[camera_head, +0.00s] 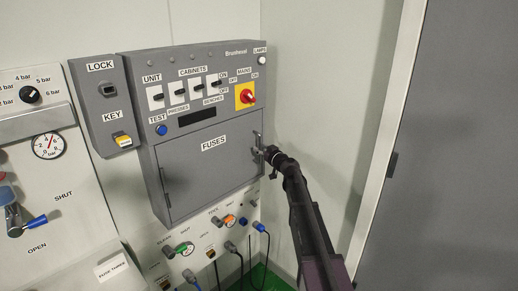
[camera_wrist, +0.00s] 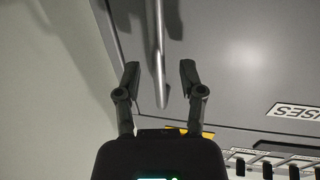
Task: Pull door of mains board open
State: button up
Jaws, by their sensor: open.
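The mains board (camera_head: 196,60) is a grey cabinet on the wall. Its door (camera_head: 205,175), marked FUSES, fills the lower part and looks shut. The door has an upright bar handle (camera_head: 258,143) at its right edge; the handle also shows in the wrist view (camera_wrist: 158,60). My gripper (camera_head: 263,153) is at the handle, reaching in from the lower right. In the wrist view my gripper (camera_wrist: 159,80) is open, with one finger on each side of the handle's end. Gaps show between the handle and both fingers.
A red mains switch on a yellow plate (camera_head: 246,96) sits above the door. A LOCK and KEY box (camera_head: 107,105) is at the left. Sockets with cables (camera_head: 230,246) are below. A side wall (camera_head: 325,90) stands close at the right.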

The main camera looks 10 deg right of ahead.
jog(key=shift+w+a, duration=0.25)
jog(key=shift+w, duration=0.35)
grip_shut()
jog(key=shift+a, duration=0.15)
jog(key=shift+s, duration=0.15)
